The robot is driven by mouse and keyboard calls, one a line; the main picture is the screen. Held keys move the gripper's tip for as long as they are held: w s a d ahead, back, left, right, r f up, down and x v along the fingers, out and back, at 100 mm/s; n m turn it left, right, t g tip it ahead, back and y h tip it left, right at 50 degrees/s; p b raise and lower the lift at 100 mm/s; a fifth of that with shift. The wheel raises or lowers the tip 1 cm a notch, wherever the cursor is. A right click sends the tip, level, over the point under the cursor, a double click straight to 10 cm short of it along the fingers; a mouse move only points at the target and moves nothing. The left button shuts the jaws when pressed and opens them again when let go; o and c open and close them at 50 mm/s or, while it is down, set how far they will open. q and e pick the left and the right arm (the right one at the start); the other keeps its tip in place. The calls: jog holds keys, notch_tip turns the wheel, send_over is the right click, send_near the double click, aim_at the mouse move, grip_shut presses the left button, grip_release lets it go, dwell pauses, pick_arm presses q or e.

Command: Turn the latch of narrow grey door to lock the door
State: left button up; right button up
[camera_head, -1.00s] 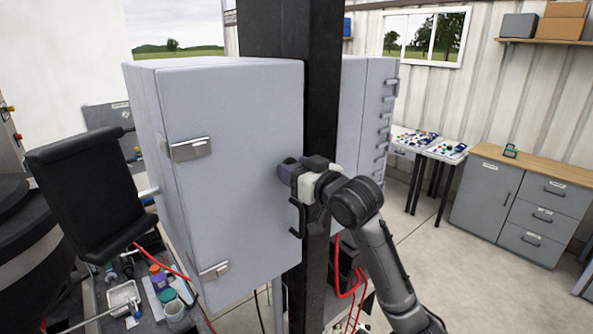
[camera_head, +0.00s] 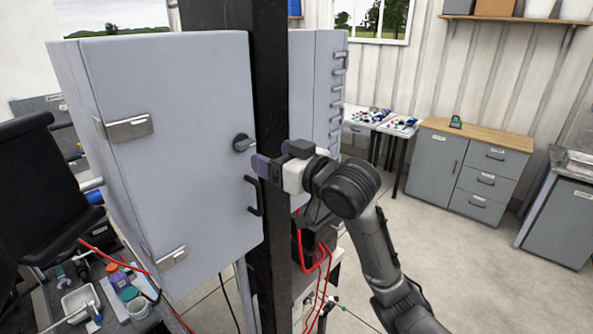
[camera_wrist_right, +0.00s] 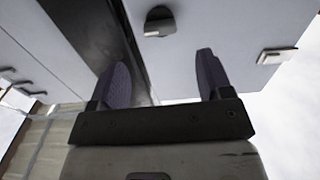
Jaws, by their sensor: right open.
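The narrow grey door (camera_head: 190,190) closes the front of the grey cabinet left of the black column. Its dark round latch (camera_head: 243,143) sits near the door's right edge, above a black pull handle (camera_head: 254,196). My right gripper (camera_head: 262,168) is just right of and below the latch, apart from it, in front of the column. In the right wrist view its two purple-grey fingers (camera_wrist_right: 160,84) are spread with nothing between them. The latch (camera_wrist_right: 160,22) shows there beyond the fingertips, near the top. My left gripper is not in view.
The black column (camera_head: 270,100) stands right beside the door edge. Another grey cabinet (camera_head: 318,90) with several hinges or clips is behind it. Red cables (camera_head: 318,270) hang below. A black chair (camera_head: 35,190) and a cluttered bench (camera_head: 110,290) are at left.

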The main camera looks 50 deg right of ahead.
jog(key=shift+s+b, duration=0.4)
jog(key=shift+s, duration=2.4)
